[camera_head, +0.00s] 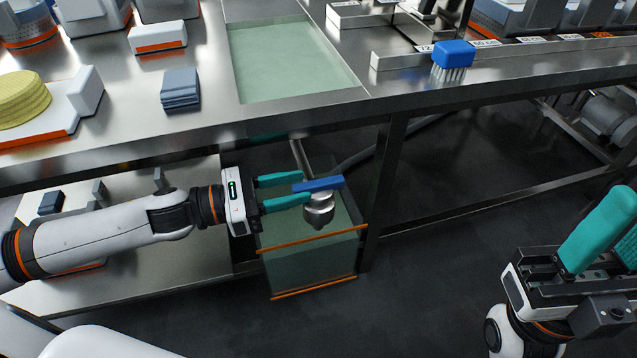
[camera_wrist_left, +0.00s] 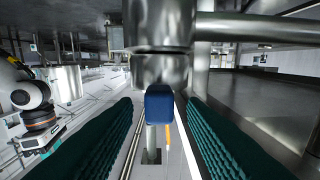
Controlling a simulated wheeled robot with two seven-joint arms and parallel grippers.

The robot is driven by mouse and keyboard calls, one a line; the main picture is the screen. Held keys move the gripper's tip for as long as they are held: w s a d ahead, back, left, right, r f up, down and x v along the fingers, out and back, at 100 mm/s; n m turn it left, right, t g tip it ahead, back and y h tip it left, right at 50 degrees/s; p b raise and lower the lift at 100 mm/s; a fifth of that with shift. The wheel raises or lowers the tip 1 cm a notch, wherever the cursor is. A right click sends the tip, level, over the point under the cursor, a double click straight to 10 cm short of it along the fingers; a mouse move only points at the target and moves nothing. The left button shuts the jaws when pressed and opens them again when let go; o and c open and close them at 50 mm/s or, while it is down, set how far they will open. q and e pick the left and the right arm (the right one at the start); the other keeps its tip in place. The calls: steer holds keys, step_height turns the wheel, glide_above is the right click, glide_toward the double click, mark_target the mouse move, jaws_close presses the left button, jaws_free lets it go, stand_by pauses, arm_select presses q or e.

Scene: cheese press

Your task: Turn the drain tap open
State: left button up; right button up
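The drain tap has a metal body (camera_head: 319,208) under the table and a blue lever handle (camera_head: 325,184) on top, lying crosswise to the left and right. My left gripper (camera_head: 306,187) reaches in from the left at the lever's near end. Its teal fingers are apart, one on each side of the lever. In the left wrist view the blue lever end (camera_wrist_left: 159,104) sits between the spread fingers with gaps on both sides, in front of the metal pipe (camera_wrist_left: 158,40). My right gripper (camera_head: 610,235) is at the right edge, away from the tap; its finger gap is unclear.
A clear greenish container with orange rims (camera_head: 310,268) stands below the tap. The steel table (camera_head: 210,125) with a recessed greenish basin (camera_head: 290,60) is above. A table leg (camera_head: 385,180) stands just right of the tap. The floor in front is clear.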

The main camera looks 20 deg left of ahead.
mark_target(319, 182)
arm_select(q)
steer(key=shift+x, duration=2.5)
jaws_close()
